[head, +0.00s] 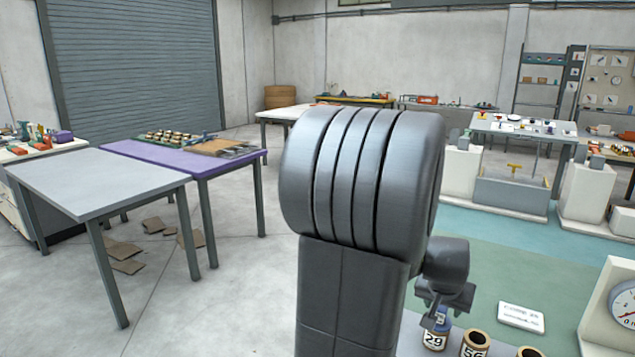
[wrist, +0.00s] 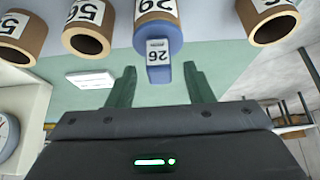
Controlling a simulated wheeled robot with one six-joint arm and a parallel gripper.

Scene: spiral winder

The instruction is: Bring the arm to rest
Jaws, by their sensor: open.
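My gripper (wrist: 160,66) is open and empty. In the wrist view, which is upside down, its two green fingers stand apart on either side of a blue plug (wrist: 158,74) with a tab marked 26. I cannot tell whether the fingers touch the plug. My arm hides part of that area.
A white card (head: 521,317) and a dial gauge (head: 617,305) are to the right. A grey table (head: 95,182) and a purple table (head: 180,155) stand at left.

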